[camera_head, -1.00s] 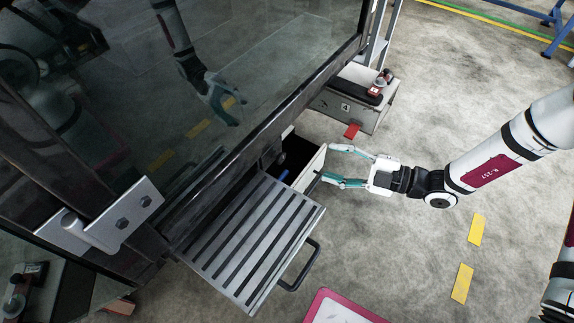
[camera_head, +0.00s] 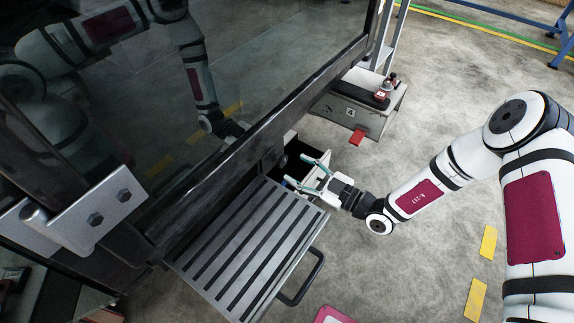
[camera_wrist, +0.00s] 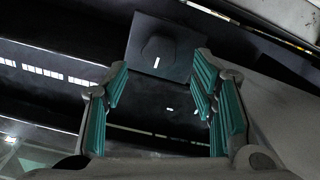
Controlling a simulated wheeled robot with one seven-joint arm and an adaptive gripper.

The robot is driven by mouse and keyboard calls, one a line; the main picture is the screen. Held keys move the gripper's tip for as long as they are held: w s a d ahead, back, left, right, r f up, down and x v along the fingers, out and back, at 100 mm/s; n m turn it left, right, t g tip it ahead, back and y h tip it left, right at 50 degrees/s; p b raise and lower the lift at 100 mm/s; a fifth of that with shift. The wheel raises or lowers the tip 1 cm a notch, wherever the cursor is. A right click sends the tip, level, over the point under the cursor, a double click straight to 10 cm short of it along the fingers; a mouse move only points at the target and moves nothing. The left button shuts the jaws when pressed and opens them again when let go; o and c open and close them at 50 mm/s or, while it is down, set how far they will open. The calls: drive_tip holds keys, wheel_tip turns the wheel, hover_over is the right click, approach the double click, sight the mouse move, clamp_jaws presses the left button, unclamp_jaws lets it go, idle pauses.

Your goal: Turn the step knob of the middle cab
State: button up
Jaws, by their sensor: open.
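In the wrist view a dark knob (camera_wrist: 158,48) with a short white mark sits on a dark square plate (camera_wrist: 134,48), ahead of my fingertips; I take it to be the step knob. My gripper (camera_wrist: 160,72) is open, with its teal-padded fingers to the left and right of the knob's line and nothing between them. In the head view my gripper (camera_head: 297,170) reaches over the open box space behind the slotted step (camera_head: 222,250), below the cab's dark sill (camera_head: 240,143). The knob cannot be made out clearly there. I cannot tell whether the fingers touch it.
The step's black handle (camera_head: 303,283) sticks out at its front right. A large glass pane (camera_head: 270,50) rises above the sill. The floor to the right is mostly clear.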

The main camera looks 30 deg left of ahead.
sight(285, 162)
drive_tip(key=shift+w+a+b, duration=0.2)
drive_tip(key=shift+a+b, duration=0.35)
drive_tip(key=shift+a, duration=1.9)
drive_tip(key=c, duration=1.2)
